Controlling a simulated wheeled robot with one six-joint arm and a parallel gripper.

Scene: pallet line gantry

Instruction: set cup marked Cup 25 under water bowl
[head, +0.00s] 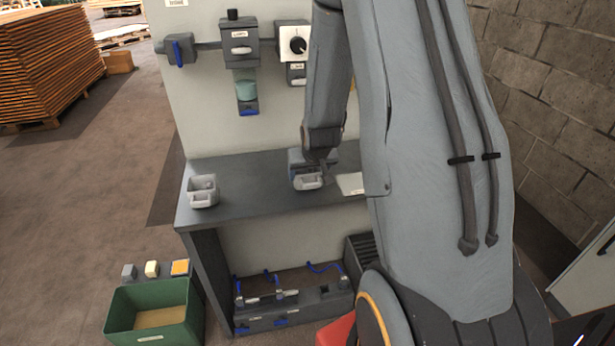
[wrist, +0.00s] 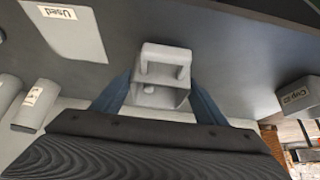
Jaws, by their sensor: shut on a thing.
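My gripper (head: 308,162) is low over the grey bench. In the wrist view, its two blue fingers (wrist: 162,92) are shut on a light grey cup (wrist: 160,68) with a squared handle. This held cup also shows in the head view (head: 308,182), at bench level; I cannot tell if it touches the bench. No label on it is readable. A second grey cup (head: 202,190) stands at the bench's left end. The wrist view shows its label (wrist: 297,95), beginning "Cup"; the number is unclear. A teal vessel (head: 247,91), possibly the water bowl, sits in a wall fixture.
A white sheet labelled "Used" (wrist: 68,32) lies on the bench (head: 250,185) beside the held cup. Wall fixtures include a dial (head: 298,43) and a blue-handled valve (head: 178,50). A green bin (head: 155,315) stands on the floor. The bench between the cups is clear.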

